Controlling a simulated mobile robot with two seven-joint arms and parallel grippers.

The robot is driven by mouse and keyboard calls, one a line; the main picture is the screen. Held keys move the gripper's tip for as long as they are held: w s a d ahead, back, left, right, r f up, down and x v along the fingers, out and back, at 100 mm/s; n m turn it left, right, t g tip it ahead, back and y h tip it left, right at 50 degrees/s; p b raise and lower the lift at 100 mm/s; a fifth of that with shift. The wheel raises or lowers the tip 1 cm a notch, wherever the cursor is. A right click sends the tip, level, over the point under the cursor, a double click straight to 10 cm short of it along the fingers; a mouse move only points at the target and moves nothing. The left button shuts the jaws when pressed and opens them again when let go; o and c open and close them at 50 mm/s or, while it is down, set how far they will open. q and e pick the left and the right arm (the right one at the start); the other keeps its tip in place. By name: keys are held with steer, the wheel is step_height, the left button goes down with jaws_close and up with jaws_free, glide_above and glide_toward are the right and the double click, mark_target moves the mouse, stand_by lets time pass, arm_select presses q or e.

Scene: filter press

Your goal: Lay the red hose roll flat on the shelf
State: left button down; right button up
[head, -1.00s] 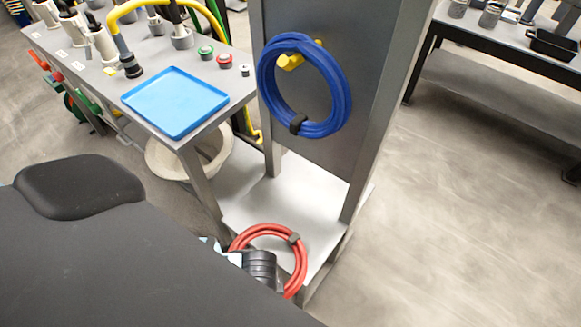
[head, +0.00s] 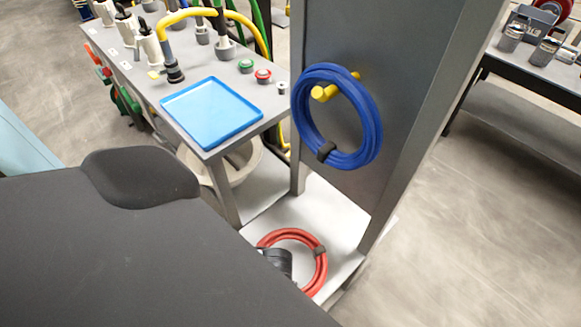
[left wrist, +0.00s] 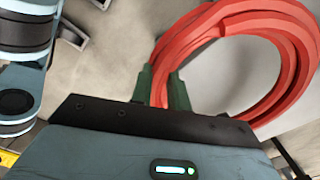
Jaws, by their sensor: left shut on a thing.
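The red hose roll (head: 322,270) is a ring with a dark strap, over the pale low shelf (head: 325,212) of the grey stand. It looks roughly level in the head view, but I cannot tell whether it touches the shelf all round. In the left wrist view, the red hose roll (left wrist: 285,28) extends up and right from my left gripper (left wrist: 161,88), whose green fingers are shut on one side of it. In the head view only a dark part of my left arm shows inside the ring; the fingers are hidden. My right gripper is not in view.
A blue hose roll (head: 372,115) hangs on a yellow peg (head: 322,94) on the stand's grey panel (head: 415,60) above the shelf. A workbench with a blue tray (head: 212,110) stands to the left, with a pale bucket (head: 250,172) beneath. Open floor lies right.

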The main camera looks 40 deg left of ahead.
arm_select(q)
steer(key=w+a, duration=0.1)
steer(key=w, duration=0.1)
steer(key=w+a, duration=0.1)
steer(key=w, duration=0.1)
steer(key=w+b, duration=0.1)
steer(key=w, duration=0.2)
steer(key=shift+a+f, duration=0.3)
steer(key=shift+a, duration=0.1)
steer(key=shift+w+a, duration=0.2)
steer(key=shift+w, duration=0.35)
steer(key=f, duration=0.1)
steer(key=f+b, duration=0.1)
steer(key=shift+s+f, duration=0.2)
steer(key=shift+f, duration=0.6)
steer(key=shift+f, duration=0.1)
steer(key=c, duration=1.5)
jaws_free()
steer(key=shift+o, duration=0.8)
